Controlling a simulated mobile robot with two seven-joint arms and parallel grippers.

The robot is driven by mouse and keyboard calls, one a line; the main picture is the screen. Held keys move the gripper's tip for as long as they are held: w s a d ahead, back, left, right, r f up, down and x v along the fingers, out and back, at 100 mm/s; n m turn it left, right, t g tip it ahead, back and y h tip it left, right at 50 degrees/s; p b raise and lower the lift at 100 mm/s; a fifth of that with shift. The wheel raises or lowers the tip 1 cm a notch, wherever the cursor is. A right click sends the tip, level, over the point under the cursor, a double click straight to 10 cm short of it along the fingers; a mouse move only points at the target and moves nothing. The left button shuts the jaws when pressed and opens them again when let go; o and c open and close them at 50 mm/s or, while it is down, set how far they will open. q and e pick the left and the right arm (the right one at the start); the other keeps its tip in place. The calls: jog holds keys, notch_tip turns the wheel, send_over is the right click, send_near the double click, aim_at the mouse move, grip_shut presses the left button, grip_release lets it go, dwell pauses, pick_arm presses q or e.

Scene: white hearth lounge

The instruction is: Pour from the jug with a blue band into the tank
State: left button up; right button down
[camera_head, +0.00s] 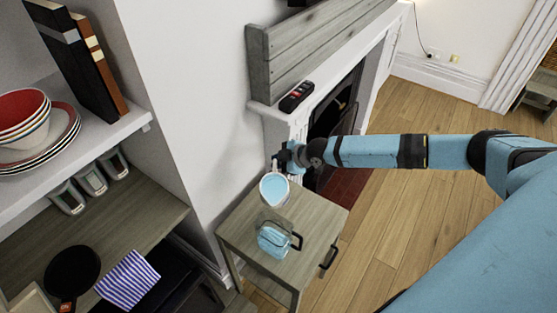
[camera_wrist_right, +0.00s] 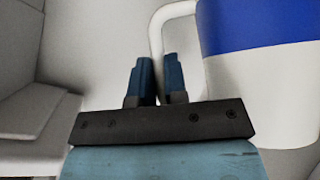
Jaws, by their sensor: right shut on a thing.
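The jug with a blue band (camera_head: 275,188) is white, with light blue contents showing at its open top. My right gripper (camera_head: 286,158) is shut on the jug's handle. In the right wrist view, the jug's blue band (camera_wrist_right: 255,28) and white wall fill the upper right, and the white handle (camera_wrist_right: 157,40) runs down behind my right fingers (camera_wrist_right: 159,80). The jug looks about upright, near the back of the small table. The clear tank (camera_head: 274,240) stands on that table, nearer than the jug, with light blue inside and a black handle. My left gripper is not in view.
The small wooden table (camera_head: 318,218) has bare top to the right of the tank. A white fireplace (camera_head: 370,45) with a dark device (camera_head: 296,97) stands behind.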

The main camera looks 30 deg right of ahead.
jog(key=shift+f, duration=0.45)
jog(key=shift+a+r, duration=0.1)
jog(key=shift+r, duration=0.25)
jog(key=shift+s+r+t+p, duration=0.1)
jog(key=shift+r+t+p, duration=0.3)
jog(key=shift+p, duration=0.2)
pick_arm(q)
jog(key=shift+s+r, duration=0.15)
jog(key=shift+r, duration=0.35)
pick_arm(e)
jog(key=shift+s+a+r+n+t+h, duration=0.15)
jog(key=shift+r+n+t+h, duration=0.15)
jog(key=shift+r+n, duration=0.15)
jog(key=shift+r, duration=0.15)
pick_arm(q)
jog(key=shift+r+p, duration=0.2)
jog(key=shift+p, duration=0.15)
pick_arm(e)
jog(key=shift+r, duration=0.2)
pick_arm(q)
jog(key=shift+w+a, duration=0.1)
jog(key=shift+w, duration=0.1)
pick_arm(e)
jog(key=shift+s+t, duration=0.1)
jog(key=shift+t, duration=0.2)
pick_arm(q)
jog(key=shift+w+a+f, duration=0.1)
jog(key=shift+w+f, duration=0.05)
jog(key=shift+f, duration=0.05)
